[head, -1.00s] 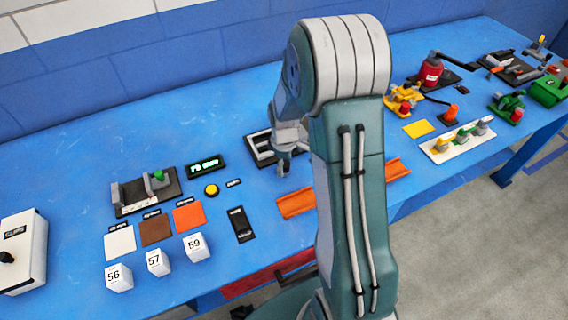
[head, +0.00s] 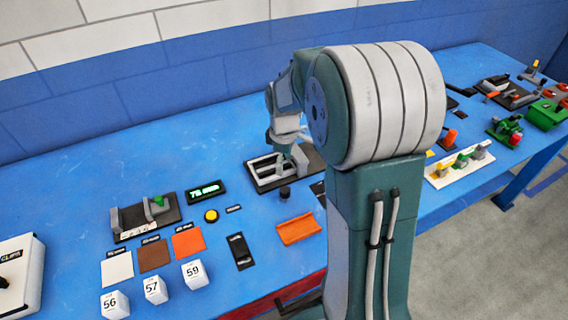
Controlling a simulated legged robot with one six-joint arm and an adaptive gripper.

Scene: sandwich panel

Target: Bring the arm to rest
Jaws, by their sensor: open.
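My arm (head: 375,110) stands folded in the right middle of the head view, its large grey-striped joint towards the camera. My gripper (head: 290,157) points down from the far end of the arm, over or in front of a grey-and-black frame fixture (head: 262,178) on the blue bench (head: 70,200). It looks small and partly covered by my own arm. Its fingers are open and nothing shows between them. Whether it touches the fixture I cannot tell.
A black knob (head: 285,193) and an orange channel (head: 298,229) lie near the arm. A vise-like fixture (head: 145,216), a yellow button (head: 211,215) and numbered white cubes (head: 155,289) stand left. A white lever rack (head: 460,165) stands right. The bench's back left is clear.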

